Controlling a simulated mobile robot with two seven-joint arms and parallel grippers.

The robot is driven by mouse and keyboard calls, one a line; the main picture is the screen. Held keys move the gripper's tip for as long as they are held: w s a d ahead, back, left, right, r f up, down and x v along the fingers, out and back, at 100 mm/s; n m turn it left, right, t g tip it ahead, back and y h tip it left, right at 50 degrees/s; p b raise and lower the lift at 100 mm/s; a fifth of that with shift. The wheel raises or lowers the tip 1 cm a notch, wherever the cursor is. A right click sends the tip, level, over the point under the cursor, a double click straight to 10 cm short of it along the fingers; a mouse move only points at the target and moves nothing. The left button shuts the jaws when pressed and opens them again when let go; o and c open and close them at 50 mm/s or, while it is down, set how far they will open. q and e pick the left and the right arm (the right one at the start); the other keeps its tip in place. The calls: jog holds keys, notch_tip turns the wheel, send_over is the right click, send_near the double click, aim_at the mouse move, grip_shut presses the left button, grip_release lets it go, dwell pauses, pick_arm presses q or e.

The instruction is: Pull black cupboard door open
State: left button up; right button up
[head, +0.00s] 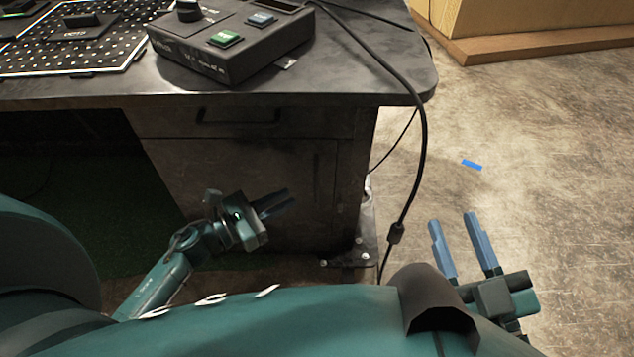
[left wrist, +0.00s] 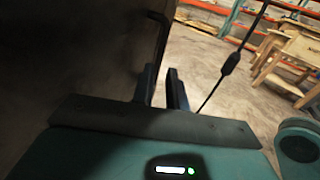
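The black cupboard door (head: 230,165) is the dark front panel under the desk drawer. It looks closed. A dark vertical handle (head: 317,180) shows near its right edge. My left gripper (head: 288,200) is in front of the door, to the left of and slightly below the handle in the picture, with its fingers pointing right. A narrow gap shows between its fingers, also in the left wrist view (left wrist: 162,85), with nothing held. The dark surface filling the left of that view looks like the cupboard front, very close. My right gripper (head: 453,228) is open and empty, over the floor at right.
Above the door are a drawer handle (head: 238,115) and the desk top (head: 345,75), bearing a control box (head: 230,45). A black cable (head: 421,130) hangs at the desk's right side. The floor (head: 540,190) at right is clear except for a small blue strip (head: 472,165).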

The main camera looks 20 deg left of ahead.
aim_at(316, 199)
pick_arm(q)
jog(key=x, duration=0.8)
jog(key=shift+w+d+b, duration=0.3)
jog(key=shift+b, duration=0.1)
jog(key=shift+c, duration=0.5)
grip_shut()
